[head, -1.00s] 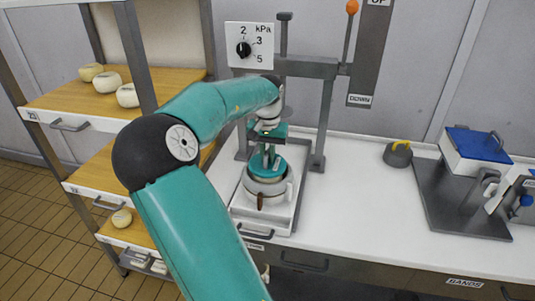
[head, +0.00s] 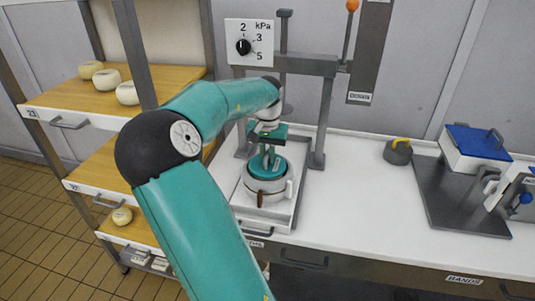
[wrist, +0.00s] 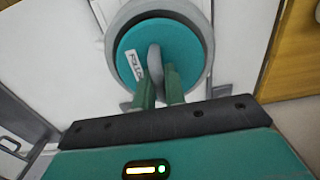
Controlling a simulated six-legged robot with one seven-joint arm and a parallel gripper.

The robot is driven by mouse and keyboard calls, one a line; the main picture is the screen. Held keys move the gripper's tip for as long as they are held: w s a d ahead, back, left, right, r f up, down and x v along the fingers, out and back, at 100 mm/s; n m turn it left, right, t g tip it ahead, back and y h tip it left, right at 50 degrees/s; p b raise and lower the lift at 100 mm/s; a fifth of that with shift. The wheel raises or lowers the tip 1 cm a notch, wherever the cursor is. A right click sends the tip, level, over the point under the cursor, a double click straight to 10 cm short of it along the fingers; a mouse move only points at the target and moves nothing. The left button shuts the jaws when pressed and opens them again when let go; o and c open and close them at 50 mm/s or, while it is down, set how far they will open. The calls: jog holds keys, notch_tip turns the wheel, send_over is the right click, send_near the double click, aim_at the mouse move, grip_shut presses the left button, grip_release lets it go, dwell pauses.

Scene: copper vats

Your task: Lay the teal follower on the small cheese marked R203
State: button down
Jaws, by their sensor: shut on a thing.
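The teal follower (head: 260,171) is a round disc with a grey handle and a white label; it also shows in the wrist view (wrist: 192,42). My gripper (head: 269,154) is shut on its handle, with both fingers (wrist: 160,82) at the handle in the wrist view. The follower is at the mouth of a round pale mould (head: 265,197) under the press. The mould's rim shows around the disc; I cannot tell whether the disc rests inside or hovers just above. The cheese marked R203 is not visible; anything inside the mould is hidden by the follower.
The press frame (head: 323,120) and its plunger stand close behind my gripper. A pale tray (head: 240,217) lies under the mould. A grey weight with a yellow handle (head: 398,152) and a blue-lidded box (head: 472,141) are to the right. Cheeses (head: 128,93) sit on shelves at left.

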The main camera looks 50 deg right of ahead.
jog(key=shift+f, duration=0.1)
jog(key=c, duration=1.4)
grip_release()
jog(key=shift+r, duration=3.5)
